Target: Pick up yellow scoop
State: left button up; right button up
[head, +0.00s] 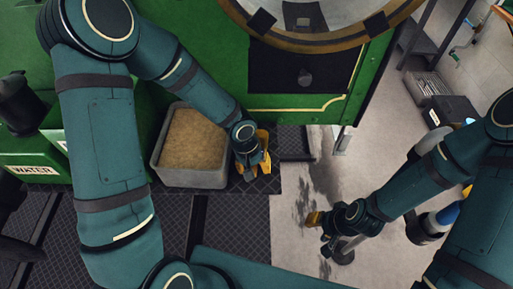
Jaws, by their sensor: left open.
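My left gripper (253,168) points down beside the right wall of a grey bin, over the dark tread-plate floor.
The grey bin (157,164) holds tan grainy material. The green tram body (225,65) with a large round brass-rimmed part stands behind. A dark shelf (425,55) and grey toolbox (448,108) stand at right.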

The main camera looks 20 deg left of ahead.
pick_arm(q)
jog(key=shift+f, duration=0.15)
grip_shut()
jog(key=shift+r, duration=0.2)
pick_arm(e)
jog(key=shift+s+r, duration=0.1)
